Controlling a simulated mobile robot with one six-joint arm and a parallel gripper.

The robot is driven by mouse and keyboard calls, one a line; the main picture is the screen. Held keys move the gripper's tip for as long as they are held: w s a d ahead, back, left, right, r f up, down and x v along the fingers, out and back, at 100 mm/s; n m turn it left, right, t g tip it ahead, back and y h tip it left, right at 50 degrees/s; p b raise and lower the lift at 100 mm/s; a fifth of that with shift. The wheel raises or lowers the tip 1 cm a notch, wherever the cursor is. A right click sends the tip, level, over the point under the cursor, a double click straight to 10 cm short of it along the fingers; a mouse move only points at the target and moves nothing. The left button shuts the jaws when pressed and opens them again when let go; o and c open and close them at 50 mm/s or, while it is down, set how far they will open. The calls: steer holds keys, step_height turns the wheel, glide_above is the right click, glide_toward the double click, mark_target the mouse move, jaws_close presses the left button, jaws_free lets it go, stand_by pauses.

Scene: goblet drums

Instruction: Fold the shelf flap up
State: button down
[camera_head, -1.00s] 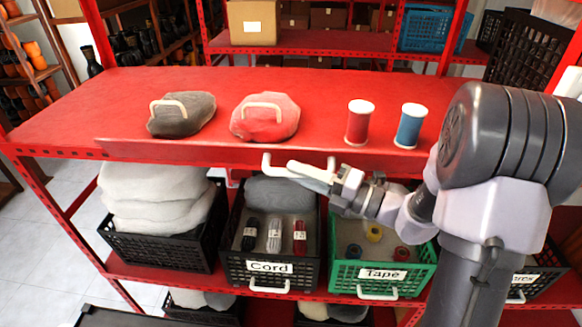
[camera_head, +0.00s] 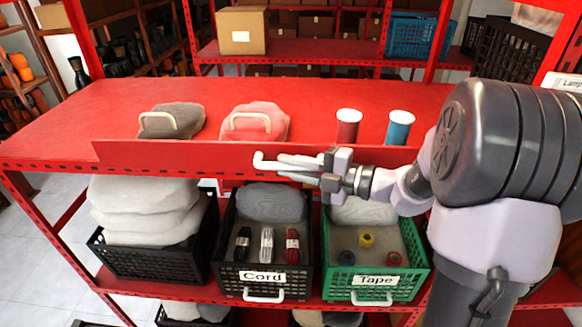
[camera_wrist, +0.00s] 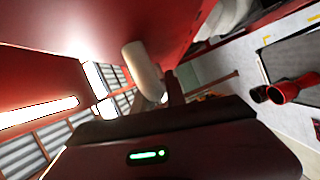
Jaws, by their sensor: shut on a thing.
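The shelf flap (camera_head: 180,155) is a long red panel along the front edge of the red shelf (camera_head: 75,118). It stands raised, tilted or near upright, and hides the lower parts of the things behind it. A white handle (camera_head: 261,164) sticks out from its front. My gripper (camera_head: 297,165) is at this handle, reaching in from the right, and is shut on it. In the wrist view a pale rounded bar (camera_wrist: 142,68), which seems to be the handle, shows close up against red metal. The exact finger contact is hard to see.
Behind the flap sit a grey bag (camera_head: 185,118), a pink bag (camera_head: 268,118), a red spool (camera_head: 347,128) and a blue spool (camera_head: 398,130). Below are the Cord crate (camera_head: 228,272), the green Tape crate (camera_head: 340,278) and a black crate (camera_head: 150,262) of pale sacks.

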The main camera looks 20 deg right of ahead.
steer(key=c, duration=1.4)
jaws_free()
steer(key=shift+w, duration=0.1)
steer(key=shift+o, duration=0.2)
steer(key=b+v, duration=0.4)
steer(key=v, duration=1.3)
steer(key=shift+d, duration=0.2)
